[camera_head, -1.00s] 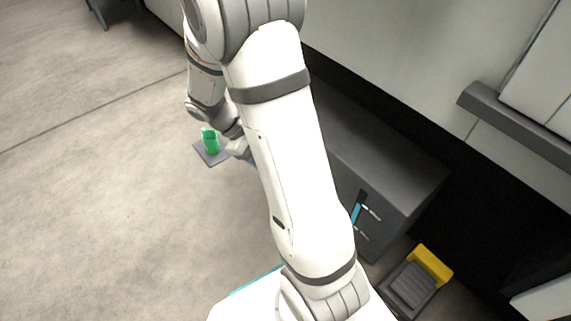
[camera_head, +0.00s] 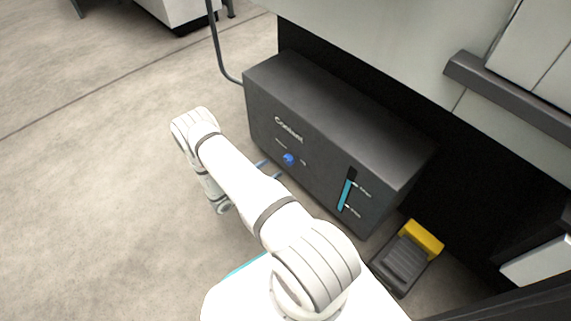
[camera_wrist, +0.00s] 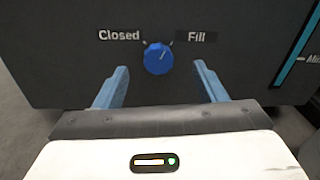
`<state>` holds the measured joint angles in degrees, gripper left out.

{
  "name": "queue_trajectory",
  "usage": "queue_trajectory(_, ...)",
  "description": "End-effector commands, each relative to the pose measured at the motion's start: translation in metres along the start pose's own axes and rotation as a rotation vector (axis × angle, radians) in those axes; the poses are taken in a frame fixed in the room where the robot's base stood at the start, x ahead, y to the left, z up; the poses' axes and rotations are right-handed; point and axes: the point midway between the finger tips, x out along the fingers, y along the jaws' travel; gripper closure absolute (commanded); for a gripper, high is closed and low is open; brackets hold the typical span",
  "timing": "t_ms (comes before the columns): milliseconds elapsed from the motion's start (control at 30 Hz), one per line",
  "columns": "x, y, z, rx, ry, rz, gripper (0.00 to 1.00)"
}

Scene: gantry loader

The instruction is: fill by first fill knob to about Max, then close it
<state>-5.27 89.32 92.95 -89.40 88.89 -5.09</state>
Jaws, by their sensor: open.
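The blue fill knob (camera_head: 289,159) is on the front of the dark coolant box (camera_head: 340,115). In the wrist view the knob (camera_wrist: 158,58) sits between the labels Closed and Fill, and its white mark points up and right, towards Fill. My gripper (camera_wrist: 161,72) is open, with one blue finger on each side of the knob and a little short of it; I see no contact. In the head view, the level gauge (camera_head: 346,192) shows a cyan column with its top about at the upper mark.
A black and yellow pedal (camera_head: 408,257) lies on the floor right of the box. A dark hose (camera_head: 217,50) runs behind the box's left end. The large machine wall (camera_head: 400,50) stands behind it. The floor on the left is clear.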

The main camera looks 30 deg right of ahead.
Motion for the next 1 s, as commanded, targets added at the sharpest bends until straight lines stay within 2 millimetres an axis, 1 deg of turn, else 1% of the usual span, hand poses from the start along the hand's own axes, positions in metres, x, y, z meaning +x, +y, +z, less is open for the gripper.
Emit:
queue_trajectory(33, 0.0, -0.001, -0.011, -0.018, -0.011, 0.022, 0.35)
queue_trajectory(100, -0.001, -0.001, -0.02, -0.033, -0.021, 0.043, 0.35)
queue_trajectory(233, 0.005, -0.001, -0.027, -0.042, -0.029, 0.057, 0.35)
queue_trajectory(367, 0.023, 0.0, -0.027, -0.041, -0.029, 0.055, 0.35)
queue_trajectory(500, 0.047, 0.001, -0.027, -0.042, -0.028, 0.054, 0.35)
queue_trajectory(600, 0.061, 0.002, -0.026, -0.041, -0.028, 0.055, 0.35)
queue_trajectory(700, 0.071, 0.002, -0.025, -0.042, -0.028, 0.055, 0.35)
queue_trajectory(833, 0.077, 0.002, -0.024, -0.042, -0.028, 0.056, 0.35)
queue_trajectory(1000, 0.078, 0.002, -0.023, -0.042, -0.028, 0.056, 0.35)
